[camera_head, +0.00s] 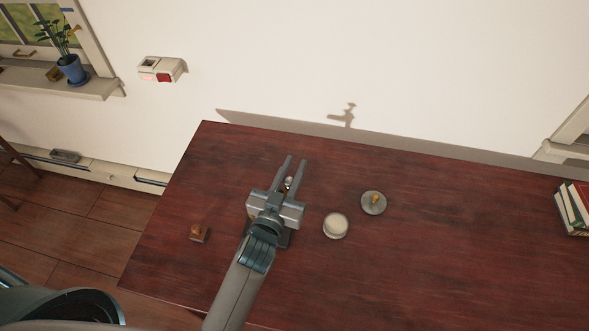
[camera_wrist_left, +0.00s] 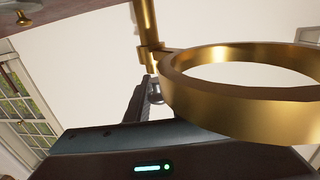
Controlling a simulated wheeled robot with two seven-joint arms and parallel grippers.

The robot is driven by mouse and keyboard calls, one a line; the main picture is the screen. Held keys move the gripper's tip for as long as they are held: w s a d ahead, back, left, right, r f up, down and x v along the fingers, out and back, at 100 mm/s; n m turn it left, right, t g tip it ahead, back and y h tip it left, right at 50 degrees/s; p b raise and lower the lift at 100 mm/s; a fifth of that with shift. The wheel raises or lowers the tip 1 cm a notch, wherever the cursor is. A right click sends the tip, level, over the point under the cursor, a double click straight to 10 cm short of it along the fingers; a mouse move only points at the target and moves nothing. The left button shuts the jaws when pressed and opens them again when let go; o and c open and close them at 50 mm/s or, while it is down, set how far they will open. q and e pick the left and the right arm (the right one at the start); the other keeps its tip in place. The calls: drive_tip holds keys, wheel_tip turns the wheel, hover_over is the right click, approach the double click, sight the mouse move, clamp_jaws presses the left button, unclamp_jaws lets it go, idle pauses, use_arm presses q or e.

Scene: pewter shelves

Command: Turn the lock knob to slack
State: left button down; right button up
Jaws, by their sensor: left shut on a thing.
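My left gripper (camera_head: 294,162) reaches over the dark red table (camera_head: 450,250) and is shut on a small silver knob (camera_wrist_left: 155,92), taken to be the lock knob. In the left wrist view, the knob sits by a brass post (camera_wrist_left: 148,25), beside a large brass ring (camera_wrist_left: 240,85) on a short arm. One dark finger (camera_wrist_left: 138,105) shows against the knob; the other is mostly hidden behind the ring. In the head view the gripper covers most of this stand. Which way the knob is turned cannot be told. My right gripper is not in view.
A white round jar (camera_head: 336,226) and a grey disc with a brass top (camera_head: 373,203) stand right of the gripper. A small brown wooden piece (camera_head: 199,233) lies to the left. Books (camera_head: 573,208) stand at the far right. The table between is clear.

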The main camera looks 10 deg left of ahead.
use_arm(q)
drive_tip(key=shift+r, duration=0.1)
idle(0.4)
drive_tip(key=c, duration=1.6)
unclamp_jaws()
drive_tip(key=shift+o, duration=0.2)
drive_tip(key=shift+s, duration=0.1)
